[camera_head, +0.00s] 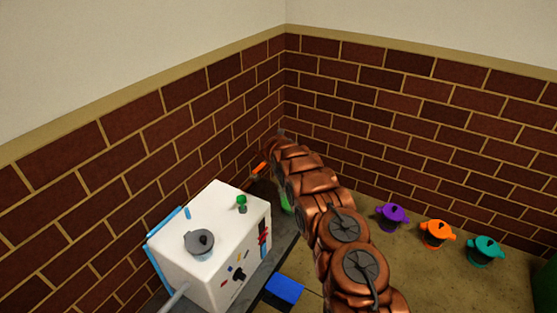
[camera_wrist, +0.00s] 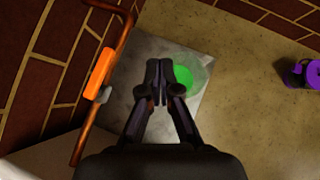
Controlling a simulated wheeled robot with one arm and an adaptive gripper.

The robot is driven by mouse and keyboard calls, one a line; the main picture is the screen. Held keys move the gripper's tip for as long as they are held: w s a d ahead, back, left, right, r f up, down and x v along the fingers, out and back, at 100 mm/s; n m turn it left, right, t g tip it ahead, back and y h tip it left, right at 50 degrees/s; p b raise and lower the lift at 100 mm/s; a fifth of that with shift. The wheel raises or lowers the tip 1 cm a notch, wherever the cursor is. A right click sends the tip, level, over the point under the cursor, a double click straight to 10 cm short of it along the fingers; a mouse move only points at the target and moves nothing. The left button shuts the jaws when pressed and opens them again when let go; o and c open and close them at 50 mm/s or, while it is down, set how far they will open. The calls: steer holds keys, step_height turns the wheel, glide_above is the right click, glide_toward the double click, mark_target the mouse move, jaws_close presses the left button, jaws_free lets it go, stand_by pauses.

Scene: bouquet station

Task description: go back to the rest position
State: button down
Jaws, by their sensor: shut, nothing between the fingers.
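My gripper (camera_wrist: 159,70) is shut and empty in the wrist view, its two fingertips together. Below it is a grey slab (camera_wrist: 150,48), with a bright green round thing (camera_wrist: 184,80) just right of the fingertips, inside what looks like a clear round vessel (camera_wrist: 203,72). My fingers hide part of the slab. In the head view my copper arm reaches toward the wall corner; the fingers cannot be made out there. The green thing shows partly beside the arm (camera_head: 285,203).
An orange sleeve (camera_wrist: 99,73) sits on a copper rail along the left wall. A white box (camera_head: 225,225) with a grey lidded pot (camera_head: 199,242) stands left of my arm. Purple (camera_head: 392,217), orange (camera_head: 437,234) and teal (camera_head: 485,251) pots stand right. A blue block (camera_head: 284,289) lies in front.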

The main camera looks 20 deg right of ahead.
stand_by(0.5)
steer(key=s+a+r+m+g+p, duration=0.15)
steer(key=s+r+m+p, duration=0.6)
steer(key=s+r, duration=0.8)
steer(key=s+r+m+g+p, duration=0.3)
steer(key=s+r+m+p, duration=0.6)
steer(key=r, duration=1.1)
steer(key=s+a+r+m+g+y+p, duration=0.1)
steer(key=s+a+r+m+p, duration=0.3)
steer(key=s, duration=1.2)
steer(key=s+a+r+m+g+y+p, duration=0.1)
steer(key=s+a+r+m+p, duration=0.3)
steer(key=s, duration=1.2)
steer(key=s+a+r+m+g+y+p, duration=0.1)
steer(key=s+a+r+m+g+p, duration=0.2)
steer(key=s+r+m, duration=0.3)
steer(key=s+a+r+p, duration=0.1)
steer(key=s+r, duration=0.4)
steer(key=s, duration=0.5)
steer(key=shift+s+a+y, duration=0.2)
steer(key=shift+y, duration=0.2)
